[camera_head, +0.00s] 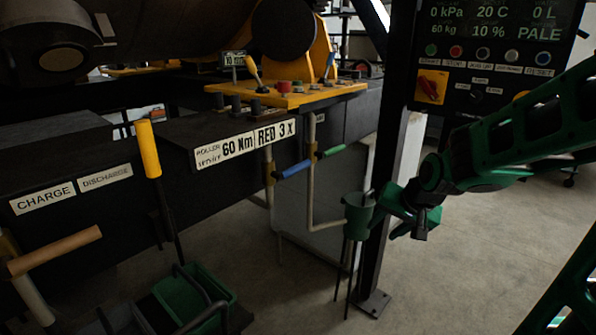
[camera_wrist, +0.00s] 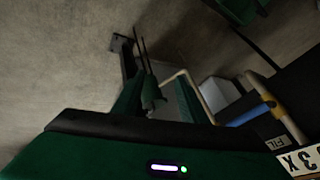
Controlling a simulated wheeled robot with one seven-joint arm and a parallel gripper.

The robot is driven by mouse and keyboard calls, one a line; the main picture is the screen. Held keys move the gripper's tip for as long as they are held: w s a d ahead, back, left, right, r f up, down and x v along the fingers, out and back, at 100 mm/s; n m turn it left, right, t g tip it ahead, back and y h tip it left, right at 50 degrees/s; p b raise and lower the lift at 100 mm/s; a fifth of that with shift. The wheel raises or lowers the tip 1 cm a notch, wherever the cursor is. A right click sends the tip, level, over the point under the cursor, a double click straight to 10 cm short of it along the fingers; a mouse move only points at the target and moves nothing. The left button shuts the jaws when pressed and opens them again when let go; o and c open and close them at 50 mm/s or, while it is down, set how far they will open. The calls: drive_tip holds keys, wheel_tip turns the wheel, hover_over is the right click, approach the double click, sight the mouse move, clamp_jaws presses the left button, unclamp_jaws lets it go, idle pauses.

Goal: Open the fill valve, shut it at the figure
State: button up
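The blue lever handle (camera_head: 293,170) sits on a pipe below the black ledge; in the wrist view the blue handle (camera_wrist: 249,115) is beside a partly seen label (camera_wrist: 276,142) reading "FIL". A green lever handle (camera_head: 332,151) is just right of it. The display (camera_head: 490,22) reads 0 kPa, 20 C, 0 L, 60 kg, 10 % and PALE. My gripper (camera_head: 408,222) is in the air right of the green cup, apart from both handles. In the wrist view its green fingers (camera_wrist: 155,100) appear spread, with nothing held.
The green cup (camera_head: 358,216) on thin legs stands by a black post (camera_head: 385,190) with a foot plate. A yellow-handled lever (camera_head: 148,150) and a wooden handle (camera_head: 55,250) are at left.

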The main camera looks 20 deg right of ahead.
drive_tip(key=w+a+r+m+t+y, duration=0.15)
drive_tip(key=w+a+t, duration=0.35)
drive_tip(key=w, duration=0.7)
drive_tip(key=m+t+y, duration=0.2)
drive_tip(key=m+t, duration=0.2)
drive_tip(key=m, duration=0.2)
approach(301, 169)
drive_tip(key=shift+h, duration=0.25)
drive_tip(key=x, duration=1.1)
drive_tip(key=shift+w+a, duration=0.15)
drive_tip(key=shift+w, duration=0.05)
clamp_jaws()
